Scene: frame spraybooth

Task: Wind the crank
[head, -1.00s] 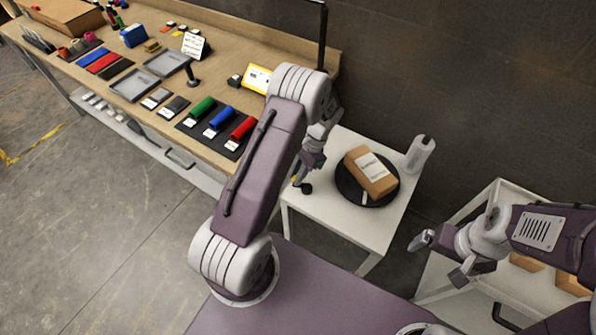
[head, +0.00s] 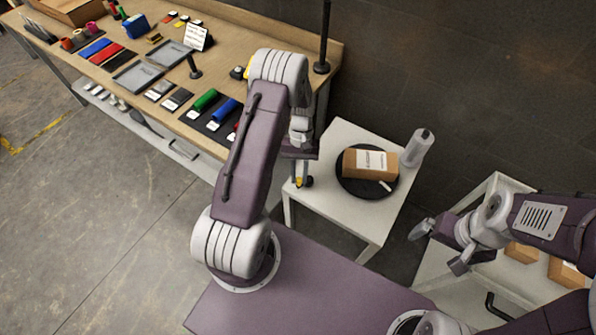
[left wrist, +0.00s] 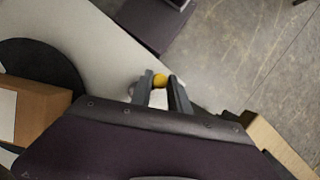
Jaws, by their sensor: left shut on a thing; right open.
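The crank (head: 307,182) sits at the left edge of a small white table (head: 333,209), mostly hidden behind my left arm. Its yellow knob (left wrist: 160,80) shows between the fingertips of my left gripper (left wrist: 160,88) in the left wrist view. My left gripper is shut on that knob and points down at it in the head view. A black turntable (head: 356,188) on the table carries a brown box (head: 358,163) with a white label. My right gripper (head: 438,248) is open and empty, well to the right of the table.
A white bottle (head: 417,148) stands behind the turntable. A wooden workbench (head: 140,45) with rollers, trays and a black post (head: 323,45) is at the left. A white cart (head: 440,268) with brown boxes stands below my right arm.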

